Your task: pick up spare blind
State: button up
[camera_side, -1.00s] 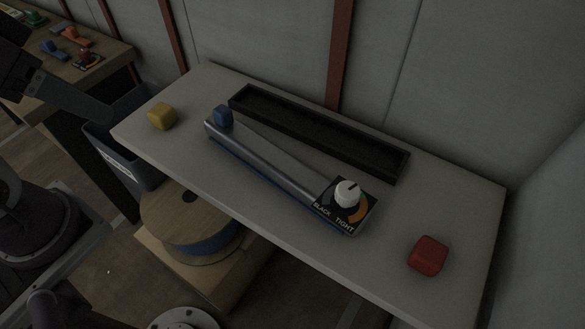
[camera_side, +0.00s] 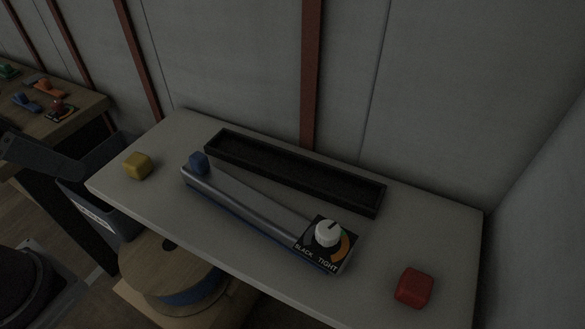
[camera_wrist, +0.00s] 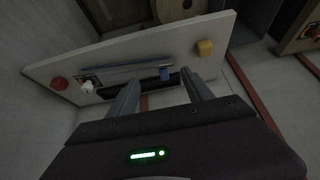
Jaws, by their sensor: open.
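Nothing in view is labelled as the spare blind, and I cannot tell for certain which thing it is. A long grey bar (camera_side: 245,205) lies on the pale table (camera_side: 425,210), with a blue block (camera_side: 199,163) at its left end and a white dial (camera_side: 328,233) marked SLACK and TIGHT at its right end. Behind it is a long black tray (camera_side: 290,172), which looks empty. In the wrist view my gripper (camera_wrist: 160,80) is open, its fingers apart with nothing visibly held. The bar (camera_wrist: 125,70) and blue block (camera_wrist: 165,73) show beyond the fingers. My gripper is outside the side view.
A yellow block (camera_side: 137,166) sits at the table's left end and a red block (camera_side: 414,288) at its right end. A wooden workbench (camera_side: 85,112) at left carries several small coloured pieces. A grey bin (camera_side: 90,205) and a cable spool (camera_side: 165,268) stand below. A wall backs the table.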

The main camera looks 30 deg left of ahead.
jog(key=o, duration=0.3)
jog(key=shift+o, duration=0.2)
jog(key=m+g, duration=0.6)
jog(key=m, duration=1.3)
send_over(253, 200)
jog(key=f, duration=1.7)
jog(key=shift+s+a, duration=0.15)
jog(key=shift+s, duration=0.25)
jog(key=f, duration=0.7)
jog(key=shift+w+d+f, duration=0.2)
jog(key=shift+w, duration=0.2)
